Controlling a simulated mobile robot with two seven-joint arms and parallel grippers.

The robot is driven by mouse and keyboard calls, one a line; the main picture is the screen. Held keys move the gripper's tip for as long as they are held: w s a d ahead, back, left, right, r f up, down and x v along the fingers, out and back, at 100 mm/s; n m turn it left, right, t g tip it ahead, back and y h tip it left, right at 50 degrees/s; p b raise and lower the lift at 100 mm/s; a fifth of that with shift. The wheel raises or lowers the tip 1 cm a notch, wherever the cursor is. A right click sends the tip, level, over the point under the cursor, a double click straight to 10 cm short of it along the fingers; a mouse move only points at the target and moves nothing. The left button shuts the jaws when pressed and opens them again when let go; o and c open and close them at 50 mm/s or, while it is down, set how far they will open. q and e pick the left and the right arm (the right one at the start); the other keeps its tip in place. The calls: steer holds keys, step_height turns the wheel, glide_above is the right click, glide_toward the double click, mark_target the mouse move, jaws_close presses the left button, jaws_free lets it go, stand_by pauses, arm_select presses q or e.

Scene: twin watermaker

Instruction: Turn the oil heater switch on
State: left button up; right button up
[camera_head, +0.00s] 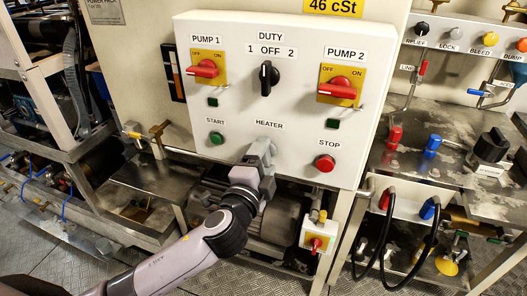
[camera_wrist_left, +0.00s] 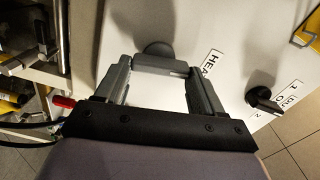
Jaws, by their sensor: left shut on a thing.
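The white control panel (camera_head: 235,110) bears a HEATER label (camera_head: 269,125), which also shows rotated in the left wrist view (camera_wrist_left: 211,66). My left gripper (camera_head: 262,149) is at the panel just below this label. My right gripper is not in view.
The green START button (camera_head: 217,138) is left of the gripper and the red STOP button (camera_head: 325,163) is right. Above are the black DUTY knob (camera_head: 268,77) and red PUMP 1 (camera_head: 203,69) and PUMP 2 (camera_head: 339,88) switches.

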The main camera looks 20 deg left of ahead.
arm_select(q)
steer(key=shift+m+p, duration=0.6)
steer(key=shift+m, duration=0.6)
steer(key=shift+f, duration=0.1)
steer(key=o, duration=1)
steer(key=shift+o, duration=0.2)
steer(key=s, duration=0.7)
steer(key=shift+b, duration=0.4)
steer(key=shift+s+a, duration=0.1)
steer(key=s+a+f+n+g, duration=0.2)
steer(key=s+f+n+g, duration=0.1)
steer(key=s+f+n, duration=0.5)
steer(key=s+a+f+n+g+h+p, duration=0.1)
steer(key=s+a+f+n+g, duration=0.2)
steer(key=s+f+n, duration=0.5)
step_height(320, 180, down, 7)
steer(key=shift+s+f+g+h, duration=0.2)
steer(key=shift+s+g+h, duration=0.15)
steer(key=shift+g, duration=0.45)
